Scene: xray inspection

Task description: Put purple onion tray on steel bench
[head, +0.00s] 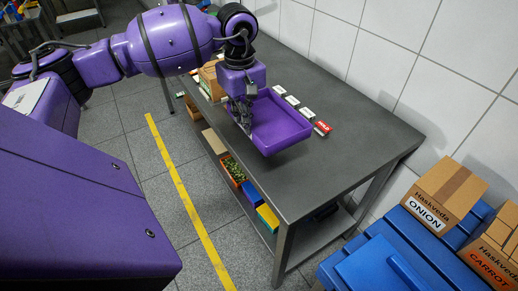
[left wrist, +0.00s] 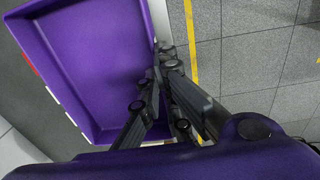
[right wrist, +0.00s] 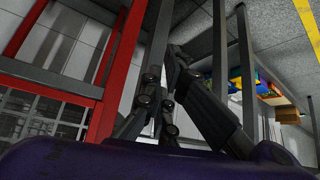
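The purple tray (head: 277,122) is over the steel bench (head: 345,150), near its front edge; its inside looks empty. I cannot tell whether its underside touches the bench. My left gripper (head: 241,110) is shut on the tray's near side wall. In the left wrist view the fingers (left wrist: 163,60) pinch the rim of the tray (left wrist: 90,60), with floor to the right. My right gripper (right wrist: 165,65) is low, away from the tray; its fingertips look together with nothing between them. It does not show in the head view.
Small white cards (head: 292,101) and a red card (head: 322,128) lie behind the tray. A cardboard box (head: 212,80) stands left of it. Bins (head: 235,170) sit on the lower shelf. An onion box (head: 445,197) stands on blue crates (head: 410,240). A red frame (right wrist: 110,90) is near my right gripper.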

